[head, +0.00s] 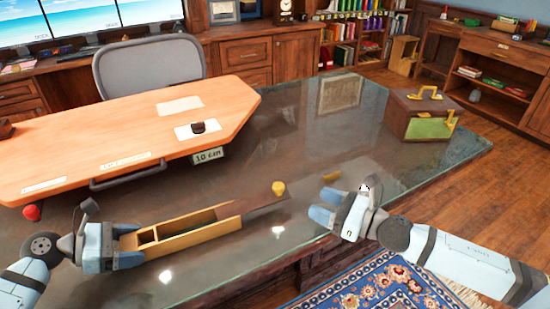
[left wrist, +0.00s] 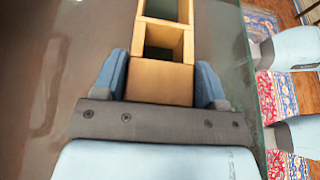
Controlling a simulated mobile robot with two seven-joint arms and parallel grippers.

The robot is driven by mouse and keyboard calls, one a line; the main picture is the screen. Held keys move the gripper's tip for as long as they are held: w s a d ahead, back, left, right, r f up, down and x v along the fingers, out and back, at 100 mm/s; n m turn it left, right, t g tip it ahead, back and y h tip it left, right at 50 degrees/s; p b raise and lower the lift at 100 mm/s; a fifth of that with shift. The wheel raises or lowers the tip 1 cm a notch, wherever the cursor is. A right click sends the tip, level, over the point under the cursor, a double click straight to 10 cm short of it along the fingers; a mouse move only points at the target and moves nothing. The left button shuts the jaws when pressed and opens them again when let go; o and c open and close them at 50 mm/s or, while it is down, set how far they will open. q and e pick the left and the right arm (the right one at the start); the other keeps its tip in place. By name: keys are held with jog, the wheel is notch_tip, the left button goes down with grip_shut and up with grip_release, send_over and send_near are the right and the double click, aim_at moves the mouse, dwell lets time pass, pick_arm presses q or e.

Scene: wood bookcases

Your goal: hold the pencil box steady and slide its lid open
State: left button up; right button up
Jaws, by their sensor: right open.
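The pencil box (head: 190,239) is a long, light wooden box on the glass tabletop, with open compartments at its left part. Its dark brown lid (head: 252,205) is slid partly off to the right and sticks out past the box's right end. A yellow knob (head: 278,188) stands on the lid's far right end. My left gripper (head: 124,248) is shut on the left end of the box, with one finger against each side, as the left wrist view shows on the box (left wrist: 160,82). My right gripper (head: 325,206) is open and empty, to the right of the knob and apart from it.
An orange-brown raised desk panel (head: 130,130) with papers lies behind the box. A brown case with a green front (head: 420,117) stands at the table's back right. A small yellowish piece (head: 332,176) lies behind my right gripper. The glass (head: 310,150) between is mostly clear.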

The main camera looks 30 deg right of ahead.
pick_arm(q)
jog(key=o, duration=0.3)
jog(key=shift+o, duration=0.2)
